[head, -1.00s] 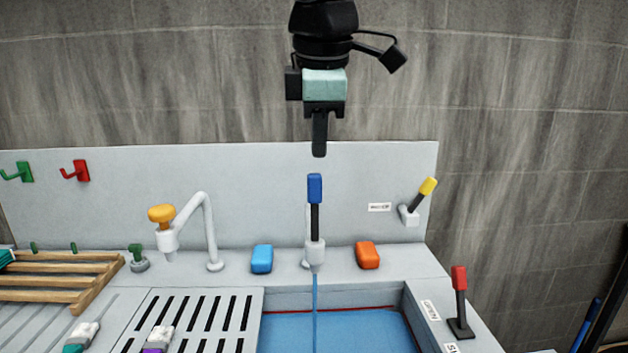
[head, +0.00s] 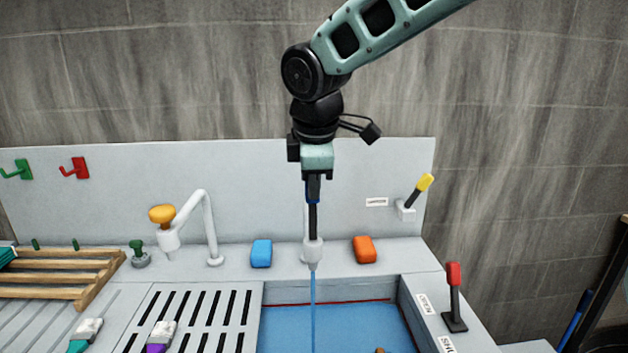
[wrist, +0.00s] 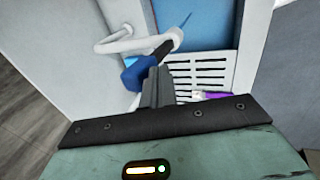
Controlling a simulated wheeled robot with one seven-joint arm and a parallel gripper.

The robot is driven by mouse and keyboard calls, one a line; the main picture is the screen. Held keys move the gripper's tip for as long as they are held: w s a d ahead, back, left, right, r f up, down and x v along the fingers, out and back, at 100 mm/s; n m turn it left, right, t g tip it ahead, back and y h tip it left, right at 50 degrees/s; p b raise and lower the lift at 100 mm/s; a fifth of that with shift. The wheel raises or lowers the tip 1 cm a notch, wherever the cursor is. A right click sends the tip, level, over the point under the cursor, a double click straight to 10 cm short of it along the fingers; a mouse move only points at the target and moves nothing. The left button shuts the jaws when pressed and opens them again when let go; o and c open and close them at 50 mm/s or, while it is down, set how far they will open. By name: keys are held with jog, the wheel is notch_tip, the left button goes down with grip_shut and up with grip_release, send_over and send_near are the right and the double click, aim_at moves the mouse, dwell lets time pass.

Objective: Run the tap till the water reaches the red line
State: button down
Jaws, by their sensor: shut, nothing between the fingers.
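The middle tap (head: 312,252) has an upright black lever with a blue grip; the grip (wrist: 143,73) is beside my fingers in the wrist view. A thin blue stream (head: 313,300) runs from its spout into the basin (head: 408,300). The red line (head: 345,301) crosses the basin's back wall, and the blue water (head: 350,325) lies close below it; the exact gap is too small to tell. My gripper (head: 313,186) is shut and empty at the top of the lever, hiding most of the blue grip in the head view. Whether they touch is unclear.
A blue block (head: 261,253) and an orange block (head: 364,249) flank the tap. A white tap with an orange knob (head: 162,214) stands left. A yellow-tipped lever (head: 424,183) is on the back panel. A red-handled lever (head: 454,274) stands on the right rim.

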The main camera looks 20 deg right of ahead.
jog(key=w+g+p, duration=0.1)
jog(key=p, duration=0.2)
jog(key=w+r+g+p, duration=0.1)
jog(key=p, duration=0.3)
jog(key=shift+w+d+y, duration=0.2)
jog(key=shift+d+y, duration=0.2)
jog(key=w+g+p, duration=0.1)
jog(key=p, duration=0.2)
jog(key=shift+w+d+f, duration=0.2)
jog(key=shift+w+d+f+g, duration=0.15)
jog(key=shift+w+f+g, duration=0.15)
jog(key=shift+w, duration=0.2)
